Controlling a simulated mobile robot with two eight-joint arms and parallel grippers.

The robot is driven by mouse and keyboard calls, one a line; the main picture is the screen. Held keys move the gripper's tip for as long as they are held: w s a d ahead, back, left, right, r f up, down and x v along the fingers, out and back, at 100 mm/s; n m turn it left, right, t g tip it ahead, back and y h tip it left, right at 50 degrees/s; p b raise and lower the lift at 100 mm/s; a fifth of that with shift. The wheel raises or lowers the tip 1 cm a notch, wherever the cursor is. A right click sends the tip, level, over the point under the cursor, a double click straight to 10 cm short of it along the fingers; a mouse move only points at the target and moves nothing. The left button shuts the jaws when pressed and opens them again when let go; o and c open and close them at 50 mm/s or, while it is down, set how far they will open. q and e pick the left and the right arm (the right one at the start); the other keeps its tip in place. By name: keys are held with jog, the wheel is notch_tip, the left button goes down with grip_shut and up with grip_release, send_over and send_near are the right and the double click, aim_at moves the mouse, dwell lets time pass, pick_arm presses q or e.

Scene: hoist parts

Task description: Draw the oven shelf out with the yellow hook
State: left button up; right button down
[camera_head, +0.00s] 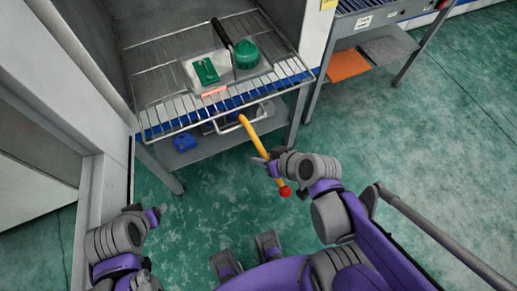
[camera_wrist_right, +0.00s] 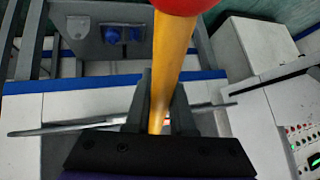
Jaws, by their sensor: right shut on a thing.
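The yellow hook (camera_head: 257,140) slants from this loop down to a red ball end (camera_head: 285,191). Its upper tip is by the loop; I cannot tell whether it is engaged. My right gripper (camera_head: 272,162) is shut on the yellow shaft, which runs between the fingers in the right wrist view (camera_wrist_right: 160,110). My left gripper (camera_head: 158,211) is small at lower left, away from the shelf; its jaws are unclear.
A blue object (camera_head: 185,142) rests on a lower surface beneath. An orange panel (camera_head: 347,64) lies under the right-hand table. Green floor is clear to the right.

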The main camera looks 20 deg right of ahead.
pick_arm(q)
jog(key=shift+r, duration=0.25)
pick_arm(e)
jog(key=shift+s, duration=0.3)
